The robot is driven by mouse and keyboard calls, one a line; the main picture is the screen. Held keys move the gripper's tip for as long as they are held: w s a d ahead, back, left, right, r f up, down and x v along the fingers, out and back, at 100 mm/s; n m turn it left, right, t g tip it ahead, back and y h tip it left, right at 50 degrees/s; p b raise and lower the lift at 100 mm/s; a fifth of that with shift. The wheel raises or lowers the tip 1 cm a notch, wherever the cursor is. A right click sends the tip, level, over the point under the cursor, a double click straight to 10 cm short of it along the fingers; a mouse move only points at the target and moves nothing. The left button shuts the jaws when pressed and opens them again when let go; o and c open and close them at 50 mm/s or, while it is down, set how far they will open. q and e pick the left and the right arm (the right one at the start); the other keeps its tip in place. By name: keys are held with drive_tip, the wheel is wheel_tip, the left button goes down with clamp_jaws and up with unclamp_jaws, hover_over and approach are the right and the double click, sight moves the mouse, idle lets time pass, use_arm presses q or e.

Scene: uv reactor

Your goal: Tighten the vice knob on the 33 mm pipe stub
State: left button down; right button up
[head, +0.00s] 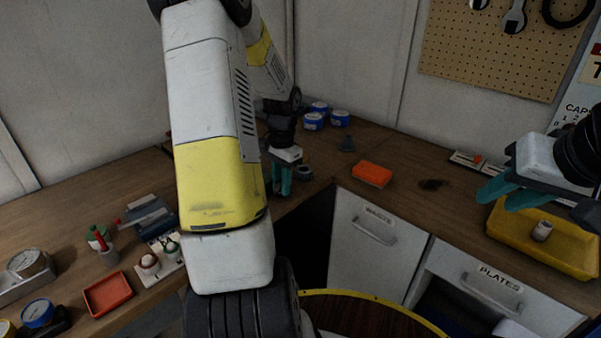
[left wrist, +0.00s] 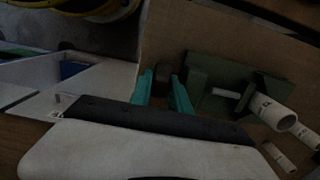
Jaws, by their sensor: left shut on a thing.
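In the left wrist view a dark green vice (left wrist: 205,78) stands on the wooden bench with a white pipe stub (left wrist: 270,110) at its right side. The dark vice knob (left wrist: 163,80) sits between the teal fingers of my left gripper (left wrist: 163,92), which is shut on it. The stub's printed size is too blurred to read. In the head view my left gripper (head: 283,180) points down at the back bench, and the vice is mostly hidden there. My right gripper (head: 508,190) is open and empty, above the left end of the yellow tray.
More white pipe pieces (left wrist: 304,134) lie right of the vice. The yellow tray (head: 567,262) holds a small grey-white piece (head: 541,231). An orange box (head: 372,174) and blue tins (head: 314,121) stand on the back bench. A red tray (head: 108,293) lies at left.

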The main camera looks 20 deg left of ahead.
use_arm(q)
drive_tip(key=g+y, duration=0.1)
drive_tip(key=g, duration=0.1)
drive_tip(key=w+g+y, duration=0.1)
drive_tip(key=g, duration=0.2)
drive_tip(key=shift+d+f, duration=0.15)
drive_tip(key=shift+d, duration=0.05)
drive_tip(key=shift+w+d+f+g+y, duration=0.15)
drive_tip(key=shift+g+y, duration=0.3)
drive_tip(key=shift+g, duration=0.65)
drive_tip(key=shift+w+a+f+g+y, duration=0.1)
drive_tip(key=shift+g+y, duration=0.35)
drive_tip(key=shift+g, duration=0.65)
drive_tip(key=c, duration=1.5)
unclamp_jaws()
